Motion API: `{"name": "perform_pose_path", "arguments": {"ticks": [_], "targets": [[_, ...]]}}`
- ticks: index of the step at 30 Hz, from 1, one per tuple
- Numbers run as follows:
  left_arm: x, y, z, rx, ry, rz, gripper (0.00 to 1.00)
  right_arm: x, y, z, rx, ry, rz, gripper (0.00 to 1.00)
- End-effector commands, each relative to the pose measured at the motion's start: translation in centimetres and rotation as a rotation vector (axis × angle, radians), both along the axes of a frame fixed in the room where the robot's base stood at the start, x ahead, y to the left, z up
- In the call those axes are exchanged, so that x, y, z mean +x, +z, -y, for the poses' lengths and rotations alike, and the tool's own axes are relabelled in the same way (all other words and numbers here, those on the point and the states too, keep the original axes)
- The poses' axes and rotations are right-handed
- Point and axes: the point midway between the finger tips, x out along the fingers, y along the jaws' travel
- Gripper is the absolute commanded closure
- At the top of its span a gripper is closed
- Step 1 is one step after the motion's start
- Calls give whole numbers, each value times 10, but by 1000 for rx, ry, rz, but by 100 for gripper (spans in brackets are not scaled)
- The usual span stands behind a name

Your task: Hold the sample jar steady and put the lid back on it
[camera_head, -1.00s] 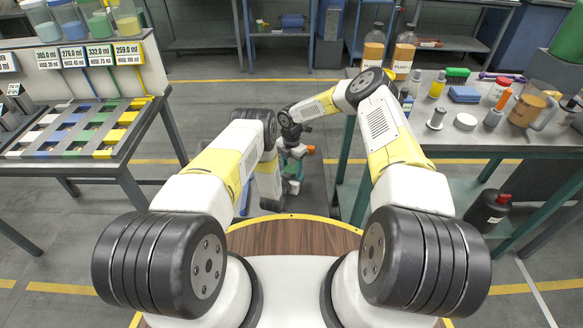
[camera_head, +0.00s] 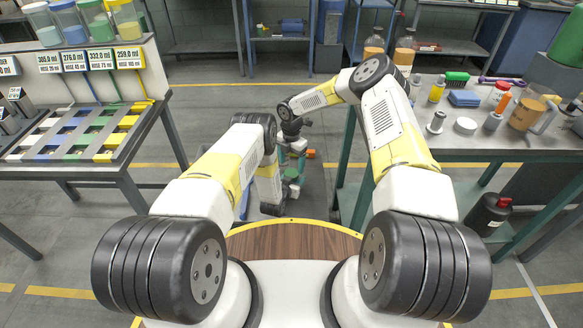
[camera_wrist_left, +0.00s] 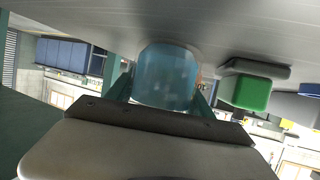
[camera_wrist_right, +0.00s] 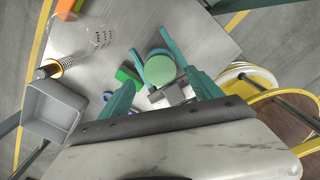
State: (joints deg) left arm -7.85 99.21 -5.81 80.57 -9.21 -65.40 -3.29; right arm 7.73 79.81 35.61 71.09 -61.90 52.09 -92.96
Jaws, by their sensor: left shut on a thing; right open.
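In the left wrist view, my left gripper (camera_wrist_left: 165,88) is shut on a blue, translucent sample jar (camera_wrist_left: 168,72). The jar stands between its fingers against a grey surface. In the right wrist view, a pale green round lid (camera_wrist_right: 160,69) shows between the spread fingers of my open right gripper (camera_wrist_right: 151,43). The view looks down on the lid. I cannot tell whether the lid touches the jar or the fingers, as the jar is not clear there. In the head view, my right gripper (camera_head: 299,147) is small beyond the arms. My left gripper is mostly hidden there by its arm.
In the right wrist view, a grey bin (camera_wrist_right: 52,108), a clear container (camera_wrist_right: 92,38) and a green block (camera_wrist_right: 128,77) are nearby. A green box (camera_wrist_left: 252,92) is beside the jar. Side tables hold bottles, tools and a coloured rack.

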Motion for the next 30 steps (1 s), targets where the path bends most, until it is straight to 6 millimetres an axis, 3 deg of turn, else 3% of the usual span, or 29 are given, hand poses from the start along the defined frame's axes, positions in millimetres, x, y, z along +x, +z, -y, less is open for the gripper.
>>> {"name": "perform_pose_path", "arguments": {"ticks": [6, 10, 19, 23, 30], "targets": [[0, 1, 0, -1, 0, 2, 100, 0, 0, 0, -1, 1, -1, 24], [1, 1, 0, -1, 0, 2, 100, 0, 0, 0, -1, 1, -1, 0], [1, 1, 0, -1, 0, 2, 100, 0, 3, 0, -1, 1, 1, 0], [1, 1, 0, -1, 0, 2, 100, 1, 20, 0, -1, 1, 3, 0], [1, 1, 0, -1, 0, 2, 100, 1, 72, 0, -1, 2, 3, 0]]}}
